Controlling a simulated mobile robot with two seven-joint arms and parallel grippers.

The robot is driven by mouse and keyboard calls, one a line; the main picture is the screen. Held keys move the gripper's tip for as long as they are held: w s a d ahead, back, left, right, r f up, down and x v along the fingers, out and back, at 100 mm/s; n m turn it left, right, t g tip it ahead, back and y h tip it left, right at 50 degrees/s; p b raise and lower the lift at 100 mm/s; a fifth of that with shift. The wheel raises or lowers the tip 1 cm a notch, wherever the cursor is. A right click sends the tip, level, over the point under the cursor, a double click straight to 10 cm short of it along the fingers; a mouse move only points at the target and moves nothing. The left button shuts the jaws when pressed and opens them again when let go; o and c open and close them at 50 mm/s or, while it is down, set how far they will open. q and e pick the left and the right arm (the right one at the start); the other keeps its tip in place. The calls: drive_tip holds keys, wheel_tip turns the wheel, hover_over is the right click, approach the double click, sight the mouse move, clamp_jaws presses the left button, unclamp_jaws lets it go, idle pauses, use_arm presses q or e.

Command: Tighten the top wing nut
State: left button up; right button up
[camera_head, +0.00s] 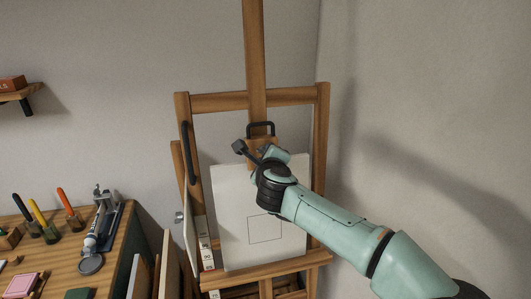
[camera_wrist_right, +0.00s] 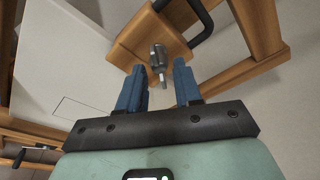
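The top wing nut (camera_wrist_right: 158,54) is a small grey metal piece with a pale stem, on a wooden block (camera_wrist_right: 133,40) of the easel. My right gripper (camera_wrist_right: 159,68) is open, its two blue fingers apart on either side of the line to the wing nut. The nut shows between and slightly beyond the fingertips; I cannot tell whether they touch it. In the head view my right arm reaches to the easel's upper middle and hides the nut. My left gripper is not in view.
The wooden easel (camera_head: 181,110) holds a white canvas (camera_head: 232,215) just below my right gripper. A black handle (camera_head: 261,128) sits above the block. A silver knob (camera_head: 179,217) is at the easel's left. A workbench (camera_head: 65,268) with tools stands left; walls stand behind and right.

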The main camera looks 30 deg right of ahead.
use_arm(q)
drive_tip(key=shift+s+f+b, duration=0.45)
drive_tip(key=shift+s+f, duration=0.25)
use_arm(e)
drive_tip(key=shift+s+d+f+v, duration=0.1)
drive_tip(key=shift+d+v, duration=0.05)
drive_tip(key=shift+v, duration=0.8)
drive_tip(key=shift+s+d+f+v, duration=0.1)
drive_tip(key=shift+v, duration=0.85)
drive_tip(key=shift+s+d+f+v, duration=0.1)
drive_tip(key=shift+d+v, duration=0.05)
drive_tip(key=shift+v, duration=0.8)
drive_tip(key=shift+w, duration=0.1)
